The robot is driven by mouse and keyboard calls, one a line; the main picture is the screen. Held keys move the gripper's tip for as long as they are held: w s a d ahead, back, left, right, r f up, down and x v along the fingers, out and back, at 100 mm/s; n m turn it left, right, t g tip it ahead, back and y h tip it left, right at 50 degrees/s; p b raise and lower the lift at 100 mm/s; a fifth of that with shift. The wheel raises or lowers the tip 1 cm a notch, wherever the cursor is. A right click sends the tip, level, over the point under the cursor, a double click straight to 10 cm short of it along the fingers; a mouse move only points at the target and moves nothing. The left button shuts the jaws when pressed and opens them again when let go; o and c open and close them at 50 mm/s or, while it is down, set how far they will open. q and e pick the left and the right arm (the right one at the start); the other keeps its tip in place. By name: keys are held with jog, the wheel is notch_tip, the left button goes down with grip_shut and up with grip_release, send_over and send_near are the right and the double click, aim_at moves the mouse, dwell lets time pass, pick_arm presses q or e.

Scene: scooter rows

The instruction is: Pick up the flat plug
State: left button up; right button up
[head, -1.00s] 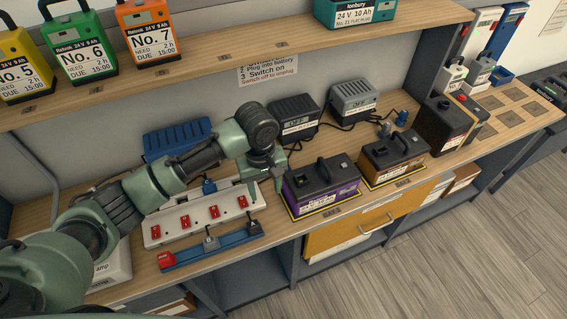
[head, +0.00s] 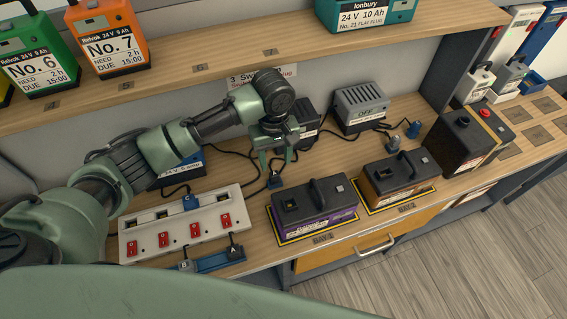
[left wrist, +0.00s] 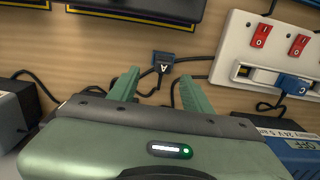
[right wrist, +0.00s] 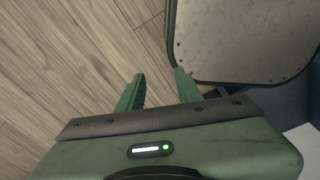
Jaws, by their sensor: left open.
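A second blue plug (left wrist: 292,85) marked C sits at the strip. My right gripper (right wrist: 160,76) is open and empty above the grey wood floor.
A purple-and-black battery (head: 314,207) and an orange-and-black one (head: 399,177) stand right of the plug. Chargers (head: 361,108) with loose cables stand behind. A blue rack (head: 221,261) lies in front of the strip. The upper shelf (head: 210,66) overhangs the back.

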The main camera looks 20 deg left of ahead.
aim_at(274, 173)
pick_arm(q)
jog(key=shift+w+f, duration=0.15)
jog(key=shift+f, duration=0.3)
jog(key=f, duration=0.1)
jog(key=s+f+p, duration=0.1)
jog(key=f, duration=0.1)
jog(key=shift+s+a, duration=0.15)
jog(key=shift+a, duration=0.05)
jog(key=f, duration=0.3)
jog(key=shift+w+p, duration=0.25)
jog(key=shift+p, duration=0.15)
jog(key=shift+f, duration=0.35)
grip_shut()
jog(key=shift+r, duration=0.1)
pick_arm(e)
jog(key=shift+s+a+r, duration=0.1)
jog(key=shift+s+r, duration=0.15)
jog(key=shift+r, duration=0.2)
jog(key=shift+s+a+r, duration=0.1)
jog(key=shift+s+r, duration=0.1)
jog(key=shift+r, duration=0.25)
